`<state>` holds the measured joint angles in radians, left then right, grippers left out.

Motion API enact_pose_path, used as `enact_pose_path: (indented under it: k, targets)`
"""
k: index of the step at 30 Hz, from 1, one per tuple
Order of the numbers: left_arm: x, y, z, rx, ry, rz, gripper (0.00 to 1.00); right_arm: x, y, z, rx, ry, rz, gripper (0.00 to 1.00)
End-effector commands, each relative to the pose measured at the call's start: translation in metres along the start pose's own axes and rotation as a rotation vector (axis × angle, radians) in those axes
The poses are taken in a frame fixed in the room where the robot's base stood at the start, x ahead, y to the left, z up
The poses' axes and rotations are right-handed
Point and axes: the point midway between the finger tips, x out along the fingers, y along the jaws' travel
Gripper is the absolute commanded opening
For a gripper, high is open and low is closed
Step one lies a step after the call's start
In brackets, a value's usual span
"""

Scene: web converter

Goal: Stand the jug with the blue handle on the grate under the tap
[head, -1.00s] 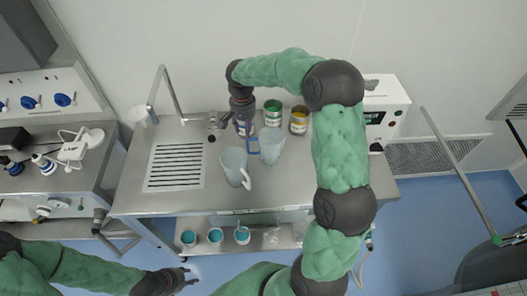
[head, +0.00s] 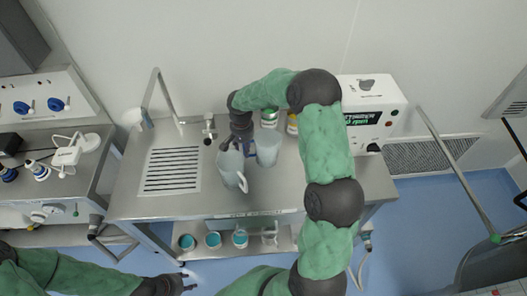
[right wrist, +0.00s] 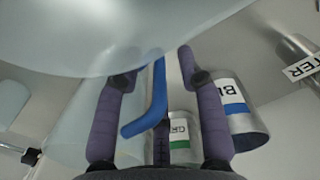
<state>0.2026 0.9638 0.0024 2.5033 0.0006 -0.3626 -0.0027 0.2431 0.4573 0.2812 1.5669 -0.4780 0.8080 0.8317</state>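The jug with the blue handle (head: 270,151) stands on the steel worktop, pale and translucent, its handle toward the left. A second pale jug with a white handle (head: 231,167) stands just left and in front of it. My right gripper (head: 240,143) reaches down behind the two jugs. In the right wrist view its fingers stand apart, with the blue handle (right wrist: 152,103) showing between them; contact cannot be told. The slotted grate (head: 172,170) is bare, left of the jugs. The tall bent tap pipe (head: 158,90) rises behind it. My left gripper (head: 186,282) looks open and empty, low in front.
Cans stand close behind the jugs, one with a green label (right wrist: 180,145) and one with a blue label (right wrist: 240,110). A small valve (head: 209,130) sits between grate and jugs. A white machine (head: 372,112) stands at right. Cups with blue contents (head: 213,240) are on the lower shelf.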

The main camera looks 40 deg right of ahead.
Motion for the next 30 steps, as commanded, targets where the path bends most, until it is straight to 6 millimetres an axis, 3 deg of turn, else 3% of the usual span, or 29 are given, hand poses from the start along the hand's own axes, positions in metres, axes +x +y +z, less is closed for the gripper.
enact_pose_path:
  k: [5,10,23,30]
  targets:
    - [0.000,0.000,0.000,0.000,0.000,0.000,0.40,0.000,0.000,0.000,0.000,0.001,0.000,0.39]
    - [0.000,0.000,0.000,0.000,0.000,0.000,0.40,0.000,0.000,0.000,0.001,0.000,0.000,0.00]
    - [0.000,0.000,0.000,0.000,0.000,0.000,0.40,-0.002,0.000,0.000,0.001,0.001,0.000,0.00]
    - [-0.002,0.001,0.000,0.000,0.000,0.000,0.40,-0.020,0.000,-0.001,0.001,0.003,-0.001,0.00]
